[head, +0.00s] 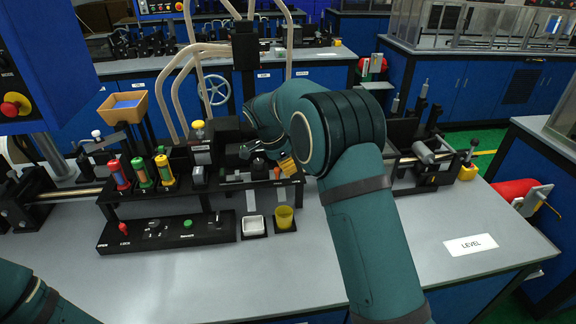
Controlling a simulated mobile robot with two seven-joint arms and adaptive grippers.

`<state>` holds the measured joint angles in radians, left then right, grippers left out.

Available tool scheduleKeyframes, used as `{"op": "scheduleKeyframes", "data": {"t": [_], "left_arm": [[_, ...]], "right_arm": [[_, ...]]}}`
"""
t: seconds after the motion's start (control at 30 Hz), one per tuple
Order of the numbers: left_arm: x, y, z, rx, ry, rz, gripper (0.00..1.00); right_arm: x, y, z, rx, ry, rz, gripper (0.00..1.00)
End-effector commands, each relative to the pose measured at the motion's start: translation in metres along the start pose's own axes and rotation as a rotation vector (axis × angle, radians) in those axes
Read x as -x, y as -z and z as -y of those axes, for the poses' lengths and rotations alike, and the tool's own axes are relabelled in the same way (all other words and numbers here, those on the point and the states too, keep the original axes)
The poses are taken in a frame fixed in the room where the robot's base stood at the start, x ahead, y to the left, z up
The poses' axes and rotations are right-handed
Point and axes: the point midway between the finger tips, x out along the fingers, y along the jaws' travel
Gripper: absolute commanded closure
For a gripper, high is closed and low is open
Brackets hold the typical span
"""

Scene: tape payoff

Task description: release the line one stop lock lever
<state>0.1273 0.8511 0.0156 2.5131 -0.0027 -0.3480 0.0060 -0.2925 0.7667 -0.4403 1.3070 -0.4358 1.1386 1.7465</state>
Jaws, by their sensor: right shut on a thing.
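A small red-topped lever (123,229) stands at the left end of a black control panel (168,241). I cannot tell for certain that this is the line one stop lock lever. My right gripper (257,161) is behind and to the right of that panel, low over the black fixture in the bench's middle. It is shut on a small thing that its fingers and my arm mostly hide. My left arm shows only at the lower left corner; its gripper is out of view.
Red, green and yellow cylinders (142,172) stand in a black rack left of my right gripper. A white tray (253,225) and a yellow cup (284,217) sit in front of it. The grey bench top (250,280) is clear at the front. A LEVEL card (470,245) lies at right.

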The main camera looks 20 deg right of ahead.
Motion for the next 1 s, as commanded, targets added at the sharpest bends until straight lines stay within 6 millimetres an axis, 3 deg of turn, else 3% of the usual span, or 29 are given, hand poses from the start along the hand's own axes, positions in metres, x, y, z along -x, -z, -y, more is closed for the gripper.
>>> {"op": "scheduleKeyframes", "data": {"t": [0.53, 0.67, 0.8, 1.0], "left_arm": [[0.000, 0.000, 0.000, 0.000, 0.000, 0.000, 1.00], [0.001, 0.000, -0.001, 0.000, 0.000, 0.001, 1.00], [0.003, 0.000, -0.001, 0.000, 0.000, 0.000, 1.00], [0.012, 0.004, -0.004, 0.002, 0.001, -0.007, 1.00]], "right_arm": [[-0.001, 0.003, 0.000, -0.001, 0.000, 0.000, 1.00], [-0.005, 0.018, -0.001, -0.002, 0.000, 0.000, 1.00], [-0.013, 0.048, -0.004, -0.002, -0.001, 0.000, 1.00], [0.038, 0.043, -0.001, 0.005, 0.006, 0.000, 1.00]]}}
